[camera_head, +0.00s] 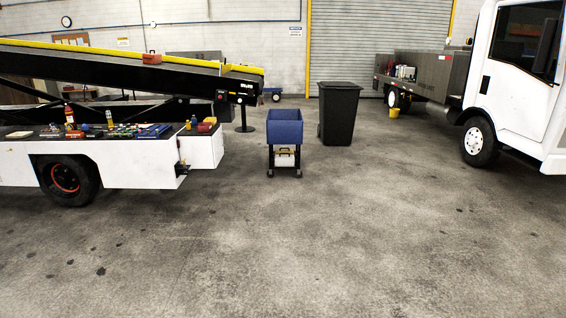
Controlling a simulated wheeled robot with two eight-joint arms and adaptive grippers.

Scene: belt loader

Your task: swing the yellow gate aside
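A belt loader (110,72) stands at the left, its dark belt boom sloping down towards the middle of the view. A yellow rail (100,50) runs along the boom's far side. A short yellow piece (244,69) sits at the boom's lower right end. I cannot tell which yellow part is the gate, or whether it is open or closed. Neither of my grippers is in view.
Bottles and small items lie on the loader's side deck (25,140). A blue cart (285,128) and a black bin (339,113) stand right of the loader. A white truck (515,75) is at the right, a yellow bucket (394,112) behind. The foreground concrete floor (300,250) is clear.

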